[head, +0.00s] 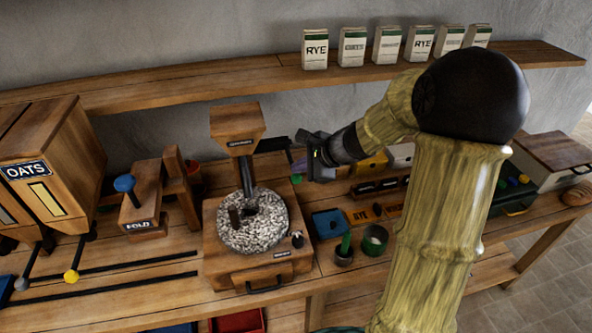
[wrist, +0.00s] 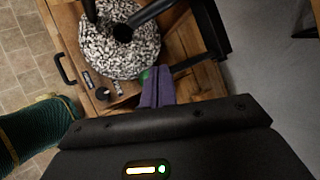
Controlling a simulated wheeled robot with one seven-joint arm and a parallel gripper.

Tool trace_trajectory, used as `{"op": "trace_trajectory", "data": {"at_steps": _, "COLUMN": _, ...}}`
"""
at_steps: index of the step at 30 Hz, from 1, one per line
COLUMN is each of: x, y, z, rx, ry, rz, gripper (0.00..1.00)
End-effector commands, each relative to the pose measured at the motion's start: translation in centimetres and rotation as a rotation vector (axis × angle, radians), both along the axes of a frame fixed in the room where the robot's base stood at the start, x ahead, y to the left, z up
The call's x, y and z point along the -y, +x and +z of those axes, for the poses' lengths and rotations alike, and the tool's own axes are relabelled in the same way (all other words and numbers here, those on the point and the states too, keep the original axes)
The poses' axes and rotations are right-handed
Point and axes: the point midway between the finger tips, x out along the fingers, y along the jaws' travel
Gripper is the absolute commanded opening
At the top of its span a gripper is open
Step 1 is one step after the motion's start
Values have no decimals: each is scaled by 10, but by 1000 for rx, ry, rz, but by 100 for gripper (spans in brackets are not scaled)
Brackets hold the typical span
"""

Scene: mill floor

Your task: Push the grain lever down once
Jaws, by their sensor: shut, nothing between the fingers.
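Two dark levers slope down from the grain bin labelled OATS (head: 50,165) at the far left in the head view. A lever with a blue knob (head: 124,183) stands on the FOLD block. No readable label shows which is the grain lever. My gripper (head: 301,162) is right of the mill's hopper, well away from these levers. In the wrist view its purple fingers (wrist: 157,74) are shut together and empty, above the bench beside the millstone.
The mill (head: 255,222), with a speckled round stone and wooden hopper (head: 237,130), stands between my gripper and the levers. A shelf (head: 190,83) with several cartons runs behind. Small cups and a blue tray (head: 329,223) lie right of the mill.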

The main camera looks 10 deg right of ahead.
Motion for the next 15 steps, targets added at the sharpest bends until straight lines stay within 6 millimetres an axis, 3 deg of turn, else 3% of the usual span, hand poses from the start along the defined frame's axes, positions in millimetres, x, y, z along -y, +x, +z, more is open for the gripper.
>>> {"op": "trace_trajectory", "data": {"at_steps": 15, "x": -1, "y": 0, "z": -6, "rx": 0, "ry": 0, "rz": 3, "gripper": 0}}
